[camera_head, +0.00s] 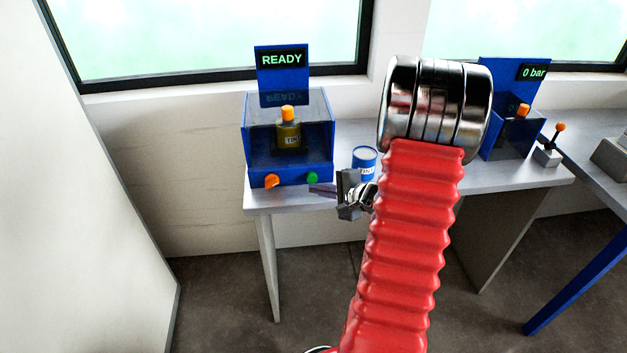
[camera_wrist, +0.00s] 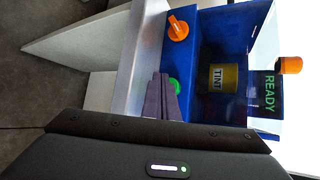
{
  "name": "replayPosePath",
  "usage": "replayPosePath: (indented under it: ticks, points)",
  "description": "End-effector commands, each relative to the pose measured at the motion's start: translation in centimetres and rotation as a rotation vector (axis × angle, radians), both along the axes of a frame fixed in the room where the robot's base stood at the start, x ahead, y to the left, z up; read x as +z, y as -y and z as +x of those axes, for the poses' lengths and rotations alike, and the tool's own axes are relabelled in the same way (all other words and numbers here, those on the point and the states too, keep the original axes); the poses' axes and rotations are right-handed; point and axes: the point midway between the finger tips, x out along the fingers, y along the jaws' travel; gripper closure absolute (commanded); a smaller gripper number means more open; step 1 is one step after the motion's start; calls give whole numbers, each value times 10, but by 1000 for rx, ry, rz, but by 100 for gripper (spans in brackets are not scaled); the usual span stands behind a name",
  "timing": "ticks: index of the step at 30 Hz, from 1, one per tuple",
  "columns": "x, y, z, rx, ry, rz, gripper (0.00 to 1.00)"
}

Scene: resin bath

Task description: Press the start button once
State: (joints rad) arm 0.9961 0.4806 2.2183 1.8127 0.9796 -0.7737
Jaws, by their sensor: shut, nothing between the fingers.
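The green start button (camera_head: 312,178) is on the front panel of a blue machine (camera_head: 246,160), to the right of an orange knob (camera_head: 270,181). The machine's display (camera_head: 282,60) reads READY. My gripper (camera_head: 314,189) is shut and empty, its fingertips close in front of the green button. In the wrist view, the green button (camera_wrist: 174,86) shows partly behind the closed fingers (camera_wrist: 160,90). I cannot tell whether the fingertips touch it.
A second blue machine (camera_head: 512,140) reading 0 bar and an orange-tipped lever (camera_head: 552,142) stand farther right.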

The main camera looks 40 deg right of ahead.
Motion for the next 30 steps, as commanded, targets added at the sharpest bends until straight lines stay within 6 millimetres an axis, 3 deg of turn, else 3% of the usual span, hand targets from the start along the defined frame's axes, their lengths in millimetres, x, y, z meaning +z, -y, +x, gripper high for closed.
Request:
replayPosePath:
  ticks: [30]
  points:
    - [1,6,10,0,0,0,100]
